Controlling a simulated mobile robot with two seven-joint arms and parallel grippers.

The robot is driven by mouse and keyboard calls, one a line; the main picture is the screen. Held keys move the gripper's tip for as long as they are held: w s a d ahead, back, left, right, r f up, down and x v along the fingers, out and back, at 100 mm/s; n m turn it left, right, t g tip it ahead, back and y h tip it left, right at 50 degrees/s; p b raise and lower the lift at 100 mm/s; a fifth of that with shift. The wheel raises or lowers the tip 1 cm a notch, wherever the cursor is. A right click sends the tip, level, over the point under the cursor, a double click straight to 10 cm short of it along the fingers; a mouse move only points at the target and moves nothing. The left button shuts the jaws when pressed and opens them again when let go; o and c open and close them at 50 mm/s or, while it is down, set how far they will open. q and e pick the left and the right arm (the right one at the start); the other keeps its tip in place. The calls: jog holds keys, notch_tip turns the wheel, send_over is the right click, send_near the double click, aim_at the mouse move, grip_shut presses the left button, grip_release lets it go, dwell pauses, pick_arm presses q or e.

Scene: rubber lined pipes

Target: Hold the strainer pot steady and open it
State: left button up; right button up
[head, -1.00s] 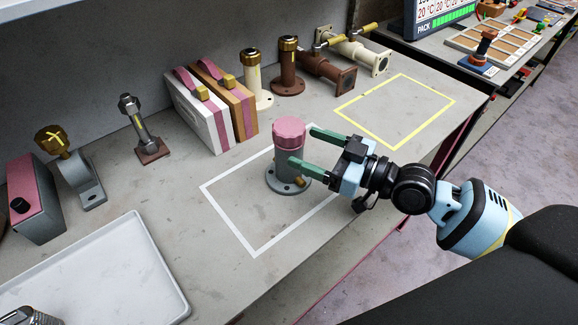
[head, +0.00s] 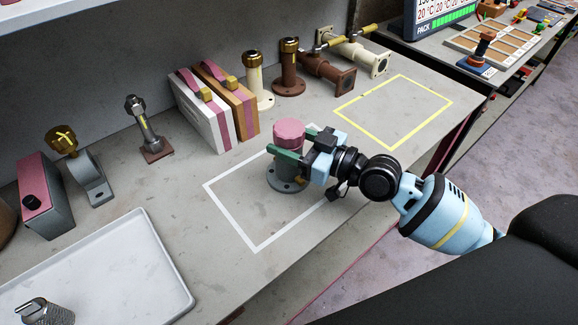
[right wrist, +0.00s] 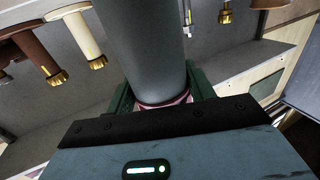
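The strainer pot (head: 286,172) stands upright inside a white outlined square on the bench. It has a grey body, a round flanged base and a pink cap (head: 289,132). My right gripper (head: 289,146) has its green fingers on either side of the pot, just under the cap; the far finger is partly hidden behind it. In the right wrist view, the grey body (right wrist: 146,45) runs between the two fingers and a pink band shows near the palm. Whether the fingers press on it is unclear. My left gripper is out of view.
A white tray (head: 150,245) is at the front left, with a knurled metal piece (head: 52,312) in it. Valves, pipes and two upright boxes (head: 205,110) line the back. The yellow outlined area (head: 395,108) at right is empty.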

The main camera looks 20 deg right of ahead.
aim_at(290, 128)
grip_shut()
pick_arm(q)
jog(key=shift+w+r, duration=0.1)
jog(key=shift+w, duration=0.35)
pick_arm(e)
jog(key=shift+r, duration=0.1)
jog(key=shift+r, duration=0.1)
jog(key=shift+r, duration=0.3)
notch_tip(290, 128, up, 3)
jog(key=shift+s+r+p, duration=0.1)
jog(key=shift+s+p, duration=0.05)
jog(key=shift+p, duration=0.35)
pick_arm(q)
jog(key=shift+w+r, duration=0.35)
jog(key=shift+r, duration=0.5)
pick_arm(e)
jog(key=s+r, duration=0.1)
jog(key=s, duration=1.4)
jog(key=shift+s+d, duration=0.25)
jog(key=shift+s, duration=0.1)
pick_arm(q)
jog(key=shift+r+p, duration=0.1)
jog(key=shift+p, duration=0.2)
